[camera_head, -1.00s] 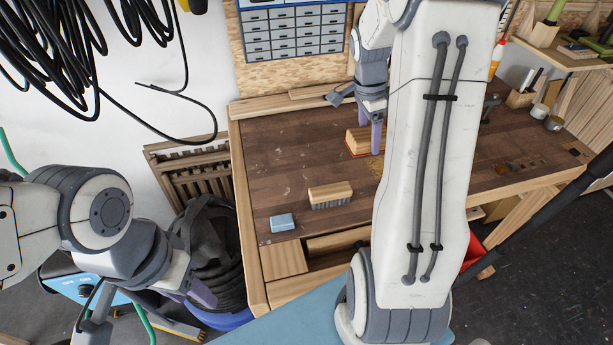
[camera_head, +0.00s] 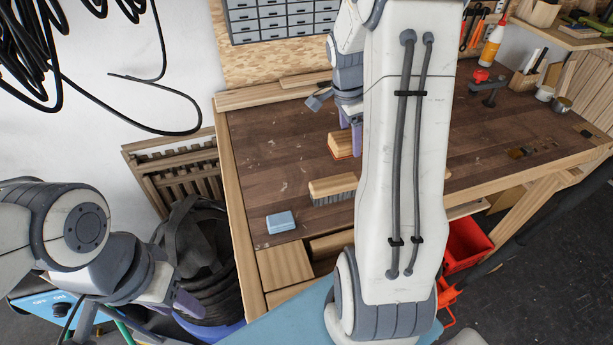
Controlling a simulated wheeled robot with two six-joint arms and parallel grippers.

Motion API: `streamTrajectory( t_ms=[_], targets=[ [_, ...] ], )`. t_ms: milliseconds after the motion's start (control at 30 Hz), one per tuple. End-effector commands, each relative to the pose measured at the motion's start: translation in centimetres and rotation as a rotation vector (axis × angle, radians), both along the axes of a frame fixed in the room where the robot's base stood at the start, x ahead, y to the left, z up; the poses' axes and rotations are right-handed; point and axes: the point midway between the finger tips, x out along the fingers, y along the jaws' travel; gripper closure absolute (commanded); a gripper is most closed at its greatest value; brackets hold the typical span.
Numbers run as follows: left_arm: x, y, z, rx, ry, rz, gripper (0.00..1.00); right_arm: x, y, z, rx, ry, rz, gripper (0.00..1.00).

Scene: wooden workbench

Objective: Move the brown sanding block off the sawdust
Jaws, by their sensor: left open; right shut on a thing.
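The brown sanding block (camera_head: 340,146), a wooden block with an orange-red underside, is on or just above the workbench (camera_head: 290,135), left of my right arm. My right gripper (camera_head: 351,130) is shut on it from above, its purple fingers partly hidden by my arm. I cannot tell whether the block touches the bench. The sawdust is not visible now; my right arm covers the area right of the block. My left gripper (camera_head: 187,303) is open and empty, low at the left, off the bench beside its front left corner.
A wooden brush (camera_head: 333,186) with grey bristles lies in front of the block, partly behind my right arm. A light blue block (camera_head: 281,222) sits near the front left edge. The bench's left area is clear. A red bin (camera_head: 466,243) is below at right.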

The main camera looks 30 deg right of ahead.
Motion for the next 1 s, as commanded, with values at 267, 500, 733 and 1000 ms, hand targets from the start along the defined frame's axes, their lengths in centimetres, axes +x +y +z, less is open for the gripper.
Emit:
streamTrajectory(
  t_ms=[267,500,733,1000],
  targets=[
    [0.0,0.0,1.2,0.0,0.0,0.0,0.5,2.9,5.9,-3.6,0.003,0.006,0.009,0.86],
    [0.0,0.0,1.7,0.0,0.0,0.0,0.5,4.7,9.0,-5.8,0.001,0.003,0.007,0.86],
    [0.0,0.0,2.2,0.0,0.0,0.0,0.5,4.8,9.4,-8.1,0.002,0.007,0.005,0.86],
    [0.0,0.0,2.4,0.0,0.0,0.0,0.5,4.8,9.3,-10.1,0.0,0.002,0.005,0.86]
  ],
)
